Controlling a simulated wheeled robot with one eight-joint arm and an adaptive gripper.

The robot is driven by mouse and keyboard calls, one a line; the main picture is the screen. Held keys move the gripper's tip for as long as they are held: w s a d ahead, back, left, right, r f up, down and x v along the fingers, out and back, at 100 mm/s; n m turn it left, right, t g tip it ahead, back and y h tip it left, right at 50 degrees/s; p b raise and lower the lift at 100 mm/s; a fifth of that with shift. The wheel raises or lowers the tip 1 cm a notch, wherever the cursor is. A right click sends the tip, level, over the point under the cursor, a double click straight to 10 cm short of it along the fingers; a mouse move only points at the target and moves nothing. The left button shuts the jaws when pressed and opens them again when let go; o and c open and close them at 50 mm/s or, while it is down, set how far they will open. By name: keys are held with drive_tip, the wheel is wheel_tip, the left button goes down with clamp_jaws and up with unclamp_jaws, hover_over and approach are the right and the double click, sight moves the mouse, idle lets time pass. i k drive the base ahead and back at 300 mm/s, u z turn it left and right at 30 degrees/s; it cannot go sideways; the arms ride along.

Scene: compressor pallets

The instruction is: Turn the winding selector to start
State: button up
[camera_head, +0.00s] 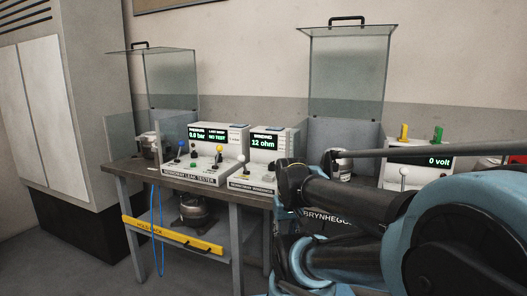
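The winding tester (270,142) stands on the bench in the middle of the head view, its display reading "WINDING 12 ohm". A lever with a pale ball knob (241,159) rises at its left side; I cannot tell whether this is the winding selector. No "start" mark is legible. The dark end of my arm, with my gripper (288,178), is just right of the tester and covers part of its right side. The fingers cannot be made out, and no held object shows.
A leak tester (205,146) with coloured knobs stands to the left on the bench (121,177). Two open clear guards (170,82) (345,70) rise behind. A volt tester (420,157) is at the right. A yellow "HOLD RACK" bar (172,236) and blue hose (153,230) are below.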

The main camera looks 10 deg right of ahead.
sight(271, 167)
drive_tip(key=u, duration=0.55)
drive_tip(key=k, duration=1.3)
drive_tip(key=u, duration=0.75)
drive_tip(key=i, duration=1.5)
drive_tip(key=z, duration=0.7)
